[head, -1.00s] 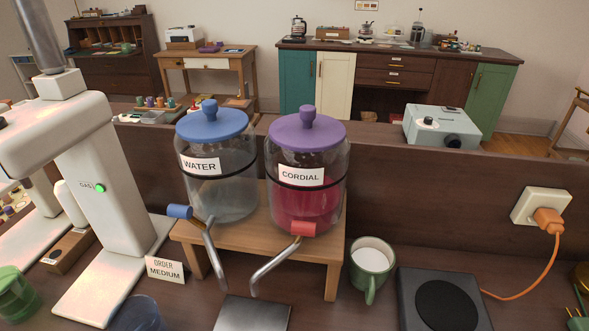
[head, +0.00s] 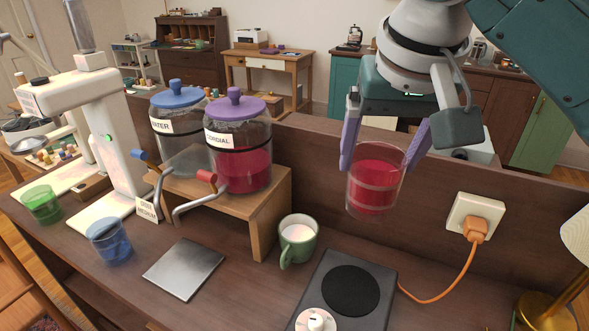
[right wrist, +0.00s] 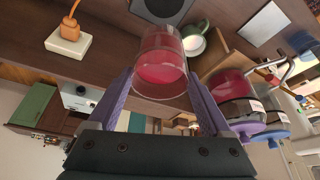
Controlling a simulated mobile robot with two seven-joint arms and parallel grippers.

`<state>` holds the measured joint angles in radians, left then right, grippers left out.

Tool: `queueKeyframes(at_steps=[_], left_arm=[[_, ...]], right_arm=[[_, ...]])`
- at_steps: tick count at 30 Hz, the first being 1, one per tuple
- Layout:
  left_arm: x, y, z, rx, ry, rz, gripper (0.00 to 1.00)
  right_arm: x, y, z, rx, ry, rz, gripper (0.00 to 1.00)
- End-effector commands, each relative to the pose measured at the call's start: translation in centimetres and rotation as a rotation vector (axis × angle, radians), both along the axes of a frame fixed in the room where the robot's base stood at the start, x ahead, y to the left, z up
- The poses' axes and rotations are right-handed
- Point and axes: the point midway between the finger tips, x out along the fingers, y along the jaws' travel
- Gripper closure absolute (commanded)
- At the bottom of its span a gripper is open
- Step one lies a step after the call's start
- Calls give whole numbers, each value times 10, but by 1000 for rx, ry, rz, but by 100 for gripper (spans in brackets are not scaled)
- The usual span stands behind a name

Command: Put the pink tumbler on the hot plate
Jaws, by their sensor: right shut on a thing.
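The pink tumbler (head: 374,180) is clear with red-pink liquid in it. My right gripper (head: 382,150) is shut on it, with a purple finger on each side, and holds it upright in the air behind and above the hot plate. The right wrist view shows the tumbler (right wrist: 160,66) between the fingers (right wrist: 158,88). The hot plate (head: 318,288) is a dark grey box with a round black heating disc and a white dial, on the counter below. Part of it shows in the right wrist view (right wrist: 160,8). My left gripper is not in view.
A green mug (head: 298,240) of white liquid stands left of the hot plate. An orange cable (head: 440,297) runs from the wall socket (head: 474,217). Cordial (head: 238,150) and water (head: 180,130) dispensers stand on a wooden stand. A blue tumbler (head: 109,242) and a green one (head: 42,204) stand left.

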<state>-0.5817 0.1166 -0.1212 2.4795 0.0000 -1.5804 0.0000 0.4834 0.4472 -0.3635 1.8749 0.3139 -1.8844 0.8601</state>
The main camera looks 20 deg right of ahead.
Motion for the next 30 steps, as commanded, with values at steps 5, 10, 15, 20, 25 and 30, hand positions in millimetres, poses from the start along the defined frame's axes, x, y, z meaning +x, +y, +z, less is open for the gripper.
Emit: queueKeyframes(at_steps=[5, 10, 15, 20, 25, 30], left_arm=[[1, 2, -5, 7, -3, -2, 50], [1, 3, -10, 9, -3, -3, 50], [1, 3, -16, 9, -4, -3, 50], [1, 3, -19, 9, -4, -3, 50], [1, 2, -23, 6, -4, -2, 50], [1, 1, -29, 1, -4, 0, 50]], right_arm=[[-2, -1, -45, -2, 8, 0, 100], [-2, -1, -91, -3, 6, -1, 100], [-1, -1, -129, -2, 3, -1, 100], [-1, 0, -148, -2, 1, -1, 100], [-1, 0, -162, -2, 2, 0, 100], [-1, 0, -185, -1, 0, 0, 100]])
